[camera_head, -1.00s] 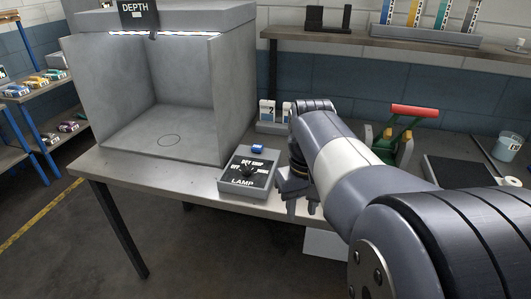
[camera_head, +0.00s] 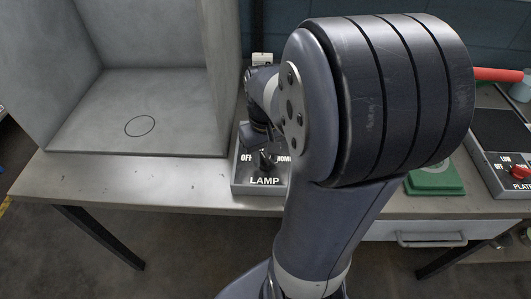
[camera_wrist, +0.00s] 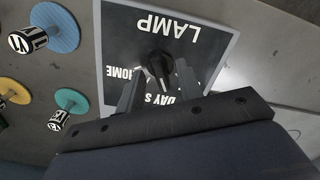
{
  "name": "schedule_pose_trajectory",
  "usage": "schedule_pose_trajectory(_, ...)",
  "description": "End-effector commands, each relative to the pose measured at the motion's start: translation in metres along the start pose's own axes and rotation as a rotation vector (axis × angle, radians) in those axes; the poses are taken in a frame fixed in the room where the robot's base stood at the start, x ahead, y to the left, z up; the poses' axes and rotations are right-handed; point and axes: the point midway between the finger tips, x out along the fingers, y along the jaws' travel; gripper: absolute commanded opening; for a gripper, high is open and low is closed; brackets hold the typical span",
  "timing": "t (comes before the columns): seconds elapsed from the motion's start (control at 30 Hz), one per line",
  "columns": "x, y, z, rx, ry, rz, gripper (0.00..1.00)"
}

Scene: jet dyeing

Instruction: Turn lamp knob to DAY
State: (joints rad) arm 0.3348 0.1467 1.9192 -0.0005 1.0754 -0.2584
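The lamp box (camera_head: 262,182), with a dark face lettered LAMP, stands on the table's front part, right of the grey booth. The wrist view shows its face (camera_wrist: 118,45) upside down, with HOME and a partly covered DAY label. The black lamp knob (camera_wrist: 158,66) is at the middle of the face. My gripper (camera_wrist: 159,72) has its fingers apart, one on each side of the knob. I cannot tell whether they touch it. In the head view my gripper (camera_head: 265,157) is over the box, and my arm hides its right side. The knob's exact setting is unclear.
The grey viewing booth (camera_head: 215,80) stands close on the left. On the right are a green base (camera_head: 434,180), a red handle (camera_head: 497,74) and another box with a red knob (camera_head: 520,171). The wrist view shows blue (camera_wrist: 58,27), orange (camera_wrist: 14,91) and teal (camera_wrist: 72,100) discs.

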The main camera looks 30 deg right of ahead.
Motion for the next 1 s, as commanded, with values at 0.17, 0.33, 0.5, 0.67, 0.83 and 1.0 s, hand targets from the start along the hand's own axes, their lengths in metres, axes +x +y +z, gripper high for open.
schedule_pose_trajectory(0.17,-0.0001,0.0000,0.0000,0.000,0.000,0.000,0.32)
schedule_pose_trajectory(0.33,-0.0002,0.0000,-0.0001,0.000,0.000,0.000,0.18)
schedule_pose_trajectory(0.5,-0.0003,0.0000,-0.0001,0.000,0.000,0.000,0.04)
schedule_pose_trajectory(0.67,-0.0003,0.0000,-0.0001,0.000,0.000,0.000,0.00)
schedule_pose_trajectory(0.83,-0.0008,0.0000,-0.0001,0.035,0.000,0.000,0.00)
schedule_pose_trajectory(1.0,-0.0006,0.0000,-0.0002,0.115,0.000,0.000,0.00)
